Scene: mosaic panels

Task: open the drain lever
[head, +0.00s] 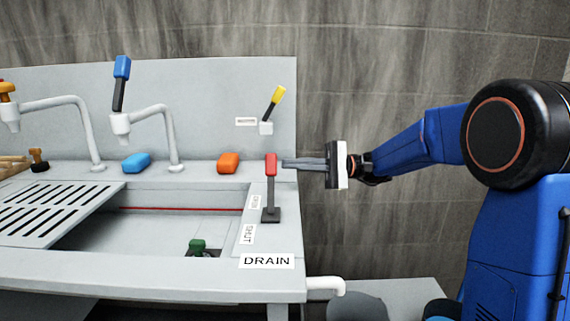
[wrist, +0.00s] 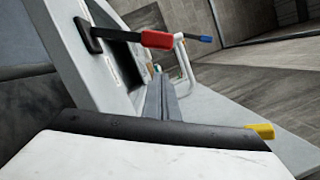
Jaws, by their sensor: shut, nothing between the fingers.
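The drain lever stands upright at the right edge of the sink unit in the head view, with a red grip (head: 270,164) on a dark stem and a dark base. A DRAIN label (head: 267,261) is in front of it. In the wrist view the red grip (wrist: 158,39) is above and beyond the fingers. My gripper (head: 284,162) is shut and empty. Its fingertips point left at about the height of the red grip in the head view; I cannot tell whether they touch it. The shut fingers also show in the wrist view (wrist: 160,84).
A yellow-tipped lever (head: 278,95) is on the backboard behind. An orange block (head: 228,163), a blue block (head: 136,163) and a white faucet (head: 165,120) stand along the back ledge. A slotted board (head: 55,212) lies at left. A green knob (head: 197,245) is in the basin.

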